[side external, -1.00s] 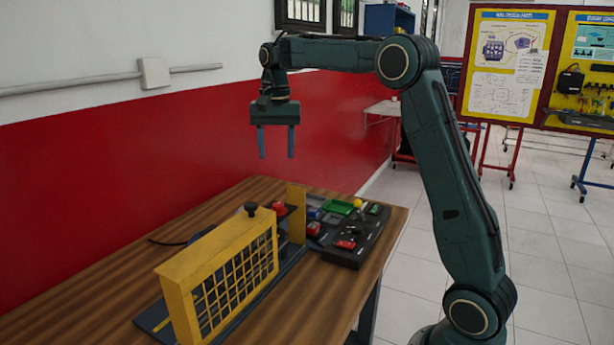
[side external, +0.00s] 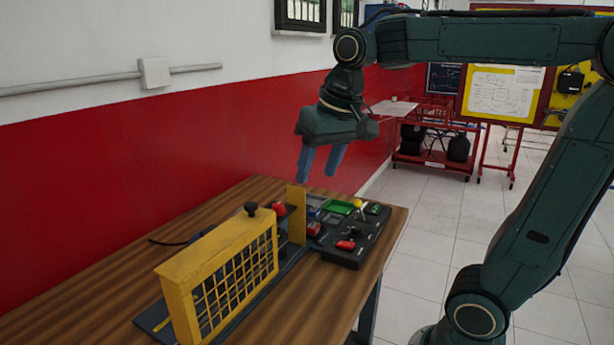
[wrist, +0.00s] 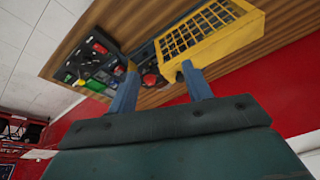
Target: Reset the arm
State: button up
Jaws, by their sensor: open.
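My gripper (side external: 320,163) hangs in the air above the back part of the wooden table, with its two blue fingers apart and nothing between them. It is tilted, with the fingers angled down. In the wrist view, the open fingers of my gripper (wrist: 160,90) show in front of the table gear. The fingers are clear of the trainer and the control panel below.
A yellow guard with a mesh window (side external: 225,265) stands on the wooden table (side external: 95,290). Behind it are a thin yellow upright plate (side external: 297,215) and a black control panel (side external: 347,250). A red and white wall (side external: 120,160) runs behind the table.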

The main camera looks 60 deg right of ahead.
jog(key=s+a+f+n+t, duration=0.1)
jog(key=s+a+f+n, duration=0.1)
jog(key=s, duration=0.3)
jog(key=s+a+f+n+t, duration=0.1)
jog(key=s+f+n, duration=0.1)
jog(key=s+f, duration=0.2)
jog(key=shift+s+a+f+n, duration=0.3)
jog(key=shift+s+a+f, duration=0.1)
jog(key=shift+s, duration=0.75)
